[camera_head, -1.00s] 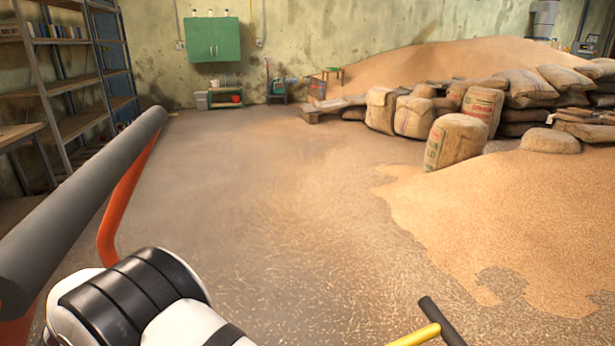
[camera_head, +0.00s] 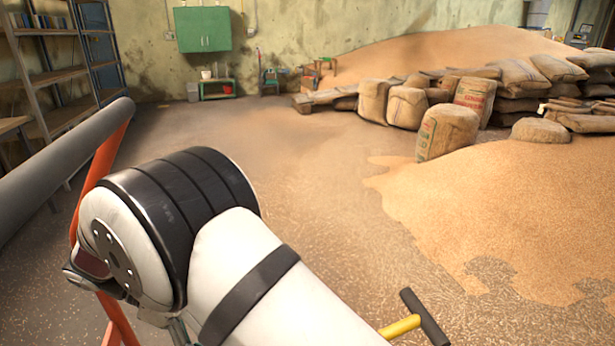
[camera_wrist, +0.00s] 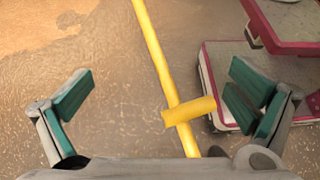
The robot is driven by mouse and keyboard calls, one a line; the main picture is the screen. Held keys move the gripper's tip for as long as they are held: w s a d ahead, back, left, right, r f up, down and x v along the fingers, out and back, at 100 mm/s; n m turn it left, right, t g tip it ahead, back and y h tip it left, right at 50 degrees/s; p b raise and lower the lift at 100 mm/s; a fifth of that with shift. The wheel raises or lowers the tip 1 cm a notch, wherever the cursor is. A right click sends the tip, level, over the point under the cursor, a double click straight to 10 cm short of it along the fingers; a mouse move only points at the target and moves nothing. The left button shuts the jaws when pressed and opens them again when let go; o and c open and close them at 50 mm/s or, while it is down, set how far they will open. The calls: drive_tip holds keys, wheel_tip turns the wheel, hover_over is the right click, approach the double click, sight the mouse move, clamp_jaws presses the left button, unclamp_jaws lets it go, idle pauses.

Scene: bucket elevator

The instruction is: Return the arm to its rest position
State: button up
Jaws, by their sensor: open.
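My arm, white with black bands, fills the lower left and middle of the head view. A long yellow bar (camera_wrist: 150,50) with a short crosspiece (camera_wrist: 189,111) runs down the picture between the fingers, near the right one. I cannot tell how far beyond the fingers it is. In the head view a yellow rod with a black crossbar (camera_head: 425,315) shows at the bottom, right of my arm.
A grey bar on an orange frame (camera_head: 60,155) stands close at the left, beside my arm. Shelves (camera_head: 60,80) stand behind it. Sacks (camera_head: 447,132) and a grain heap (camera_head: 510,205) lie at the right. The middle floor is clear. A red-edged pale platform (camera_wrist: 215,85) shows in the wrist view.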

drive_tip(key=w+d+r+m+g+y, duration=0.2)
drive_tip(key=d+r+m+y, duration=0.15)
drive_tip(key=d+r, duration=0.75)
drive_tip(key=s+d+r+m+y, duration=0.2)
drive_tip(key=s+d+r+m, duration=0.15)
drive_tip(key=d, duration=0.45)
drive_tip(key=s+d+r+m+y, duration=0.2)
drive_tip(key=s+d+r+m, duration=0.15)
drive_tip(key=d, duration=0.35)
drive_tip(key=s+d+f+m+t+y, duration=0.1)
drive_tip(key=s+d+m+t+y, duration=0.2)
drive_tip(key=s, duration=0.5)
drive_tip(key=s+d+f+m+y, duration=0.2)
drive_tip(key=s+d+m, duration=0.25)
drive_tip(key=s, duration=0.35)
wheel_tip(320, 180, up, 22)
drive_tip(key=t+p, duration=0.3)
drive_tip(key=p, duration=1.6)
drive_tip(key=shift+n+t+p, duration=0.4)
